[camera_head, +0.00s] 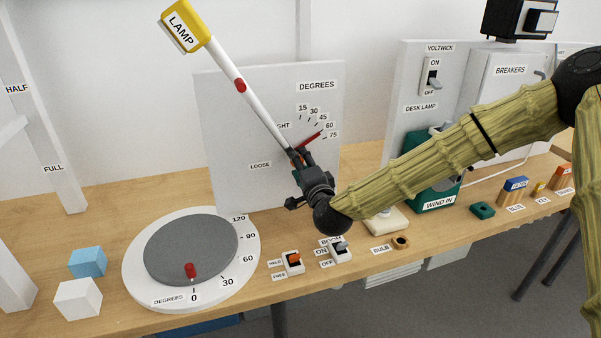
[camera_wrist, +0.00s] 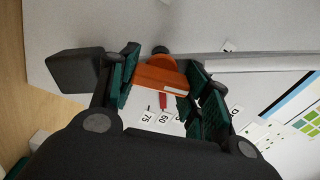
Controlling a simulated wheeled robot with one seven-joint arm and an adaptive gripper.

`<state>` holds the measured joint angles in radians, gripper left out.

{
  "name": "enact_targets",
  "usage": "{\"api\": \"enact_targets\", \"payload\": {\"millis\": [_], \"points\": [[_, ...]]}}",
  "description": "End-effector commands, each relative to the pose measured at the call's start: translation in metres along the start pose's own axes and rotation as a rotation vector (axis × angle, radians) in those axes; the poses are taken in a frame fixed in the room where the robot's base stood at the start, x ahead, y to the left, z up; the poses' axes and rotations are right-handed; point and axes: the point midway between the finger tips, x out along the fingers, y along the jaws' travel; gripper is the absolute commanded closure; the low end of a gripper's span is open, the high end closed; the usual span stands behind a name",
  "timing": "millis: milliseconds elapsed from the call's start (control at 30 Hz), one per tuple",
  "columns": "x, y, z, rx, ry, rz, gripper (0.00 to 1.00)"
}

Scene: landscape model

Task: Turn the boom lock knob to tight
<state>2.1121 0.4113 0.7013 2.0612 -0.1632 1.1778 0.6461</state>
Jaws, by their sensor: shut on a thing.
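The boom lock knob is orange and shows between my fingers in the wrist view (camera_wrist: 162,73), with a pale stripe near one edge. My gripper (camera_head: 298,158) is shut on it at the foot of the white boom (camera_head: 256,108), against the upright grey panel (camera_head: 225,125). In the wrist view my gripper's dark green pads (camera_wrist: 163,82) stand on either side of the knob. The LOOSE label (camera_head: 260,165) is left of my gripper. Another label above it reads only "GHT", partly covered by the boom. The knob's setting cannot be told.
The boom slants up left to a yellow LAMP head (camera_head: 183,25). A red pointer (camera_head: 311,139) lies near 60 to 75 on the degree scale. A turntable (camera_head: 190,250), a HELD/FREE switch (camera_head: 293,262) and a boom ON/OFF switch (camera_head: 340,251) stand below on the bench.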

Motion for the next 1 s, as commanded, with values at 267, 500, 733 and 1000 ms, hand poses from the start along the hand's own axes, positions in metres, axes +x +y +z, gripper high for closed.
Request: {"api": "enact_targets", "payload": {"millis": [267, 500, 733, 1000], "points": [[0.0000, 0.0031, -0.0002, 0.143, 0.001, 0.001, 0.76], [0.0000, 0.0020, -0.0006, 0.195, 0.002, 0.001, 0.76], [0.0000, 0.0014, -0.0005, 0.204, 0.002, 0.002, 0.76], [-0.0001, 0.0016, -0.0002, 0.203, 0.001, 0.002, 0.43]]}}
